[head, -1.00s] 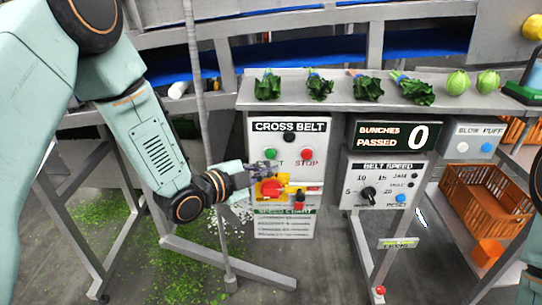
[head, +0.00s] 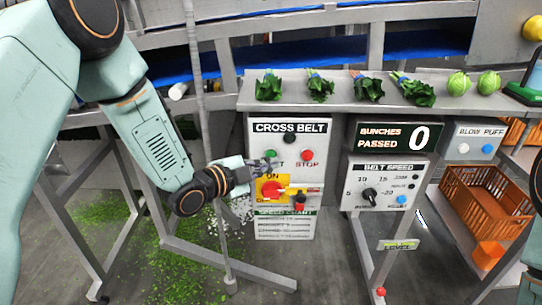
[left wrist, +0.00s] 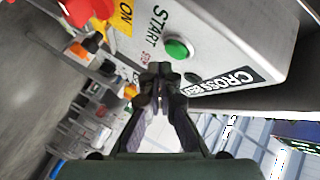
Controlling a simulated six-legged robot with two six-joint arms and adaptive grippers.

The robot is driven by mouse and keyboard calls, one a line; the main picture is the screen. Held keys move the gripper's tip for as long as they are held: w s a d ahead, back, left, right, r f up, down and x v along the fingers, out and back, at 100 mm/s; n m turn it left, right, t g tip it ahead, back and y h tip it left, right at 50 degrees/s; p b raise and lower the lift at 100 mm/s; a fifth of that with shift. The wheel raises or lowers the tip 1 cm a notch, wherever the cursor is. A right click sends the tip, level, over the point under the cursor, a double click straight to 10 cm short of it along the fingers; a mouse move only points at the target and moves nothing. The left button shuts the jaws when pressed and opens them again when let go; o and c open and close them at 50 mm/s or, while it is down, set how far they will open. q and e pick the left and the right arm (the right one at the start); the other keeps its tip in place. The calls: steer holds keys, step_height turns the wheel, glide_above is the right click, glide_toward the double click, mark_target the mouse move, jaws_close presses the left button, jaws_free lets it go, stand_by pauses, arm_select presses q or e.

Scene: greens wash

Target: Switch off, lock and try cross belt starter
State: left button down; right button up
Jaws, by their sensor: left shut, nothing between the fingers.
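The grey cross belt starter box (head: 255,135) stands below the shelf. It bears a green START button (head: 270,154), a red STOP button (head: 307,155) and a red rotary switch (head: 268,189) on a yellow plate marked ON. I cannot tell the switch's setting. A small red and black item (head: 300,201), perhaps a padlock, is at the box's lower right. My left gripper (head: 274,165) is shut and empty, just below START and above the switch. In the left wrist view its fingertips (left wrist: 160,72) meet just short of the green button (left wrist: 177,48). My right gripper is out of view.
Bunched greens (head: 320,87) lie on the shelf (head: 300,103) above the box. The belt speed panel (head: 385,183) and counter (head: 395,135) stand to the right. An orange crate (head: 485,205) is farther right. A thin post (head: 200,100) rises beside my left arm.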

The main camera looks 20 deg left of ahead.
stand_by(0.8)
arm_select(q)
steer(key=shift+w+a, duration=0.15)
steer(key=shift+w, duration=0.25)
steer(key=shift+w+a, duration=0.15)
steer(key=shift+w, duration=0.3)
stand_by(0.9)
steer(key=shift+s, duration=0.15)
steer(key=shift+s+d, duration=0.3)
steer(key=shift+s, duration=0.4)
steer(key=shift+s, duration=0.1)
steer(key=shift+s+d+p, duration=0.15)
steer(key=shift+s+d, duration=0.1)
steer(key=shift+s, duration=0.5)
steer(key=shift+s+d+p, duration=0.2)
steer(key=shift+s, duration=0.6)
steer(key=shift+s+d+p, duration=0.15)
steer(key=shift+s+d, duration=0.1)
steer(key=shift+s, duration=0.5)
